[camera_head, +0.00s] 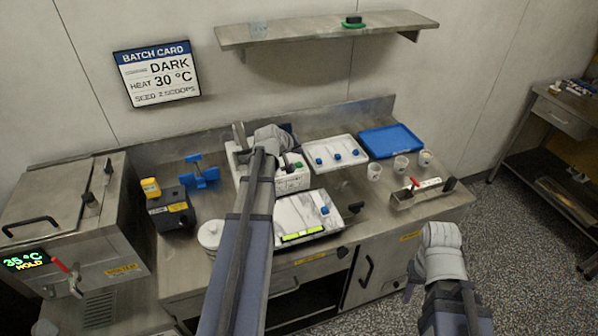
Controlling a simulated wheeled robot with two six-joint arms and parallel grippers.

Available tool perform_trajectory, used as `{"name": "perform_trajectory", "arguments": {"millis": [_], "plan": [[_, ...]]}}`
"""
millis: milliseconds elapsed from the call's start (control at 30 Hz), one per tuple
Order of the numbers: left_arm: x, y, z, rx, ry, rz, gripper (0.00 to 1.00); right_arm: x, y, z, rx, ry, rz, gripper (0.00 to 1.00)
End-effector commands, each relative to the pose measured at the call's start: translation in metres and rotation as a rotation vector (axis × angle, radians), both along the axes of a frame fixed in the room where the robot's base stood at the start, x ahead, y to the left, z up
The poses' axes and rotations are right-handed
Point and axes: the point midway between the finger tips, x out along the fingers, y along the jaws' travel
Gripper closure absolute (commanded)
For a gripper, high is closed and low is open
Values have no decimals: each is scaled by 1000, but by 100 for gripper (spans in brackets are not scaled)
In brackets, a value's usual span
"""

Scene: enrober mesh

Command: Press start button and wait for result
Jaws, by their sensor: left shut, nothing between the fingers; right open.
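A white box-shaped device (293,184) with a label on its front stands on the steel bench. A small green part (298,166) shows on its top right; I cannot tell if it is the start button. My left gripper (240,136) is shut and empty, over the back left of this device. My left forearm hides the device's middle, and I cannot tell whether the fingers touch it. My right gripper (410,286) is open and empty, low in front of the bench at the right.
A heating unit at left has a display (26,259) reading 35 °C HOLD. The batch card (157,74) reads DARK, HEAT 30 °C, SEED 2 SCOOPS. A white tray (356,160), blue tray (391,140), several cups, and a tray with a green-yellow strip (302,234) crowd the bench.

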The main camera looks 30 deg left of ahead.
Motion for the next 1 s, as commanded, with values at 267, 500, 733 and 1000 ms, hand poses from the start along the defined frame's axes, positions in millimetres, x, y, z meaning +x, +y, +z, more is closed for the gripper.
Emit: {"name": "perform_trajectory", "arguments": {"millis": [267, 500, 733, 1000], "plan": [[0, 0, -31, 0, 0, 0, 100, 0, 0, -31, 0, 0, -1, 53], [0, 0, -30, 0, 0, 0, 100, 0, 0, -30, 0, 0, -1, 53], [0, 0, -30, 0, 0, 0, 100, 0, 0, -30, 0, 0, -1, 53], [0, 0, -30, 0, 0, 0, 100, 0, 0, -30, 0, 0, -1, 53]]}}
